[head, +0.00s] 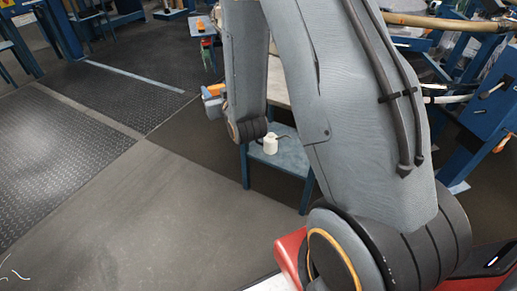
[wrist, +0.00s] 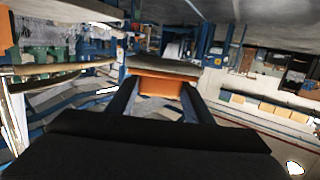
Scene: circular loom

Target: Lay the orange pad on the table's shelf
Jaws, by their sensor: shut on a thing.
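The orange pad (wrist: 160,86) is between my gripper's two dark fingers (wrist: 160,100) in the wrist view, and my gripper is shut on it. In the head view a bit of orange pad (head: 216,89) shows at my gripper (head: 212,102), just left of my arm. The table has a pale top (head: 278,82), partly hidden by my arm. Its blue-grey lower shelf (head: 288,160) sits between blue legs, below and to the right of my gripper. The pad is held clear of the shelf.
A white jug (head: 271,145) stands on the shelf toward its back left; bare shelf lies in front of it. Blue loom framework (head: 480,110) stands to the right. Open dark floor (head: 130,200) lies to the left.

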